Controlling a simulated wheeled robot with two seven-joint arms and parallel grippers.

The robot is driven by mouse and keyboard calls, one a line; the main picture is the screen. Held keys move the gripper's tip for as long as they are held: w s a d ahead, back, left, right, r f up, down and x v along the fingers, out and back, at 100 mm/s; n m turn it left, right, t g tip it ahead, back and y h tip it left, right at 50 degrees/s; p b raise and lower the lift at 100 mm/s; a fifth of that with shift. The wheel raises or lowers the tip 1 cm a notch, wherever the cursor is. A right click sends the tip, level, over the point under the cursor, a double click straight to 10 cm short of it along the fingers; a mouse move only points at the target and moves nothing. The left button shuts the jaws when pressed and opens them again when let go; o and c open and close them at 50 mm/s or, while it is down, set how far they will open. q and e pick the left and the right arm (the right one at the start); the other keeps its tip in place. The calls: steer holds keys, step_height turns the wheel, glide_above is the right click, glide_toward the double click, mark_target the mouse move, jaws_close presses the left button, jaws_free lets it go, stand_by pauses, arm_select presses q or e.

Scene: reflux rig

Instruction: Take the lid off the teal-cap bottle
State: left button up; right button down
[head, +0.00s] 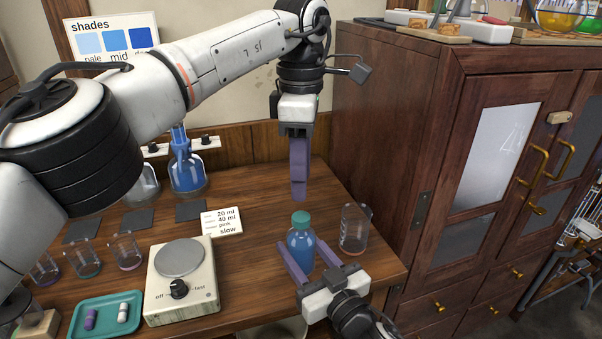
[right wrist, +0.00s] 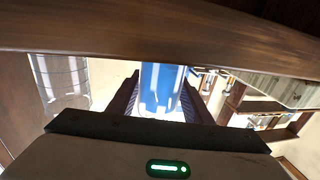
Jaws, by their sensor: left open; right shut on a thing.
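The teal-cap bottle (head: 301,248) stands upright near the front right of the table, with blue liquid inside. Its teal lid (head: 301,218) is on its top. My right gripper (head: 308,262) is shut on the bottle's body from the front; the bottle also shows between its fingers in the right wrist view (right wrist: 161,88). My left gripper (head: 298,190) points straight down above the lid, with a small gap between its fingertips and the lid. It is open and empty, though its fingers overlap in this side-on view.
An empty glass beaker (head: 354,229) stands close to the right of the bottle. A stirrer plate (head: 181,280) and a teal tray (head: 75,325) are at the front left. A recipe card (head: 221,222) lies behind. A tall wooden cabinet (head: 400,150) bounds the right side.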

mark_target(301, 216)
arm_select(q)
steer(key=shift+f, duration=4)
steer(key=shift+c, duration=0.3)
jaws_close()
steer(key=n, duration=0.3)
steer(key=shift+n, duration=0.3)
steer(key=n, duration=1)
steer(key=shift+r, duration=0.1)
steer(key=shift+r, duration=0.1)
steer(key=shift+r, duration=1)
